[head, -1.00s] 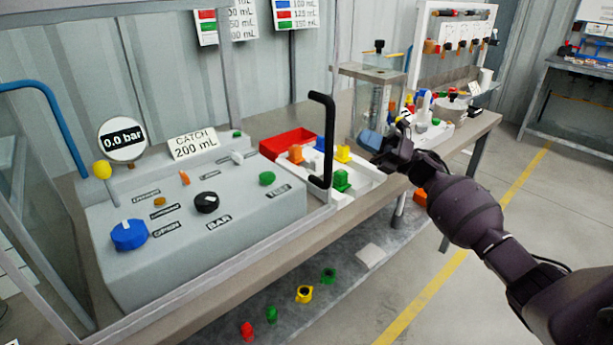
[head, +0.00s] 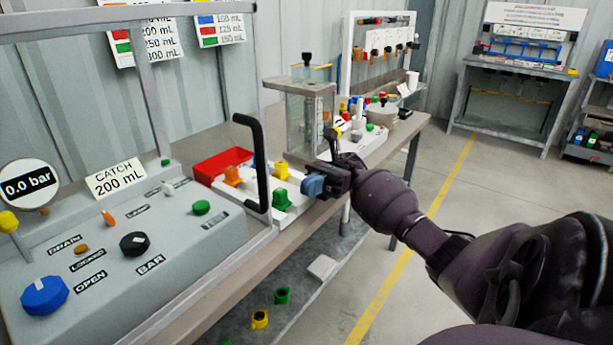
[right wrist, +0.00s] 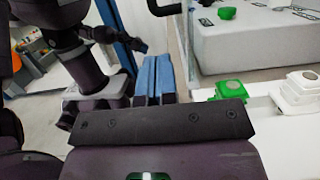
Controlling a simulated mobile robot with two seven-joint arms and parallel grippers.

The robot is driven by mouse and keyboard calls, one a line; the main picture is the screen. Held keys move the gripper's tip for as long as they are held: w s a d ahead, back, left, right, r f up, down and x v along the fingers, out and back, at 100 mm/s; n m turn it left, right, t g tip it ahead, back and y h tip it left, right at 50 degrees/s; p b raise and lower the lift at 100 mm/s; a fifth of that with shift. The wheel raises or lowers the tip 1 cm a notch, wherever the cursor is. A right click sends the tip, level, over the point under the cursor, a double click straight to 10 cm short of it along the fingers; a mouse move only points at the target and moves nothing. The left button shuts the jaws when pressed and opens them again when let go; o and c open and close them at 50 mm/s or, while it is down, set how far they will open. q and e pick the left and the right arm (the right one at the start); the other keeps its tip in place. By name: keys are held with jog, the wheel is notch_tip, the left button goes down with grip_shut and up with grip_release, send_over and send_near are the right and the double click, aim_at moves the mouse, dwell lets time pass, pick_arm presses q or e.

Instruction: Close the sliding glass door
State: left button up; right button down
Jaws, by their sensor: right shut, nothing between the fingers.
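The sliding glass door is a clear pane in a grey frame (head: 259,85) in front of the grey console. Its black bar handle (head: 262,165) stands upright at the right edge of the frame; a black bar (right wrist: 165,9), apparently this handle, shows at the top of the right wrist view. My right gripper (head: 313,186) is to the right of the handle, apart from it, with blue fingertips shut and empty. The fingers also show in the right wrist view (right wrist: 153,78). A dark arm end (right wrist: 132,44) there may be my left gripper; its jaws are unclear.
The console (head: 125,245) carries knobs and a gauge (head: 28,186). A white tray with green (head: 282,198) and other coloured blocks lies beside the handle and my right gripper. A glass tank (head: 305,120) stands behind. Open floor (head: 450,200) lies right of the bench.

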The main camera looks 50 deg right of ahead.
jog(key=p+x, duration=0.2)
jog(key=x, duration=0.9)
jog(key=shift+a, duration=0.25)
jog(key=shift+r, duration=0.1)
jog(key=f+x, duration=0.3)
jog(key=x, duration=1.2)
jog(key=a+f+x, duration=0.1)
jog(key=f+x, duration=0.2)
jog(key=x, duration=1.2)
jog(key=f+x, duration=0.3)
jog(key=x, duration=1.2)
jog(key=shift+s+a+r, duration=0.2)
jog(key=shift+s+a, duration=0.15)
jog(key=shift+a, duration=0.3)
